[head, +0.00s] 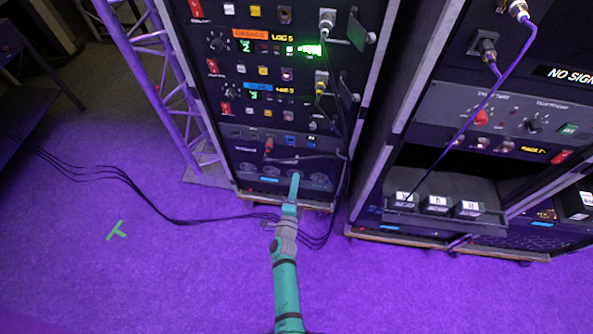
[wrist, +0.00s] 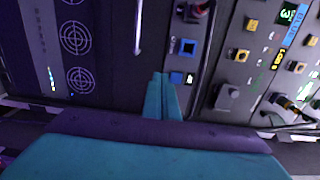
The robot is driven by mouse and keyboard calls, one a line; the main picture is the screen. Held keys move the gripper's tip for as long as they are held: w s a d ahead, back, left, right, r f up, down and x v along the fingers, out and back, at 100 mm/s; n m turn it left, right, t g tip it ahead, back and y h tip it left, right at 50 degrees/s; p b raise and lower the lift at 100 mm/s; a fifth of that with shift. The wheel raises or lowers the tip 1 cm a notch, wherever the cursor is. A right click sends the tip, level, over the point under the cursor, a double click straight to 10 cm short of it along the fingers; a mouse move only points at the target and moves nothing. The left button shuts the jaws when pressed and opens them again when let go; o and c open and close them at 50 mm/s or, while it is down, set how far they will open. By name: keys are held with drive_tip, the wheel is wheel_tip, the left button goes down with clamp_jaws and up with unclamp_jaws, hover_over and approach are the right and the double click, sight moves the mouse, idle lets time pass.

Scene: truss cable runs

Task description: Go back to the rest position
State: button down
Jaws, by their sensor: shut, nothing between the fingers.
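My gripper (head: 295,178) is at the end of my teal arm, in front of the lower part of the left equipment rack (head: 277,110) in the head view. In the wrist view, my gripper (wrist: 164,78) shows its two teal fingers together, shut and empty. The fingers point at the rack face, near a blue square socket (wrist: 187,48) and a dark panel with round target-like grilles (wrist: 76,39). I cannot tell whether the fingertips touch the panel.
A second rack (head: 440,130) stands to the right, with a shelf of labelled black boxes (head: 437,203). A truss (head: 165,80) stands left of the first rack. Black cables (head: 130,185) run across the purple floor. A green mark (head: 116,231) lies on open floor at left.

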drive_tip(key=shift+v, duration=1.2)
drive_tip(key=shift+d, duration=0.1)
drive_tip(key=s+a+r+n+y, duration=0.15)
drive_tip(key=s+n, duration=0.25)
drive_tip(key=s, duration=0.7)
drive_tip(key=s+a+r+n+y, duration=0.1)
drive_tip(key=s+r+n, duration=0.3)
drive_tip(key=s, duration=0.7)
drive_tip(key=s+r+n+g+y, duration=0.1)
drive_tip(key=s+r+n+g, duration=0.1)
drive_tip(key=s+r+n, duration=1)
drive_tip(key=s+d+r, duration=0.1)
drive_tip(key=s+r, duration=0.3)
drive_tip(key=shift+s, duration=0.4)
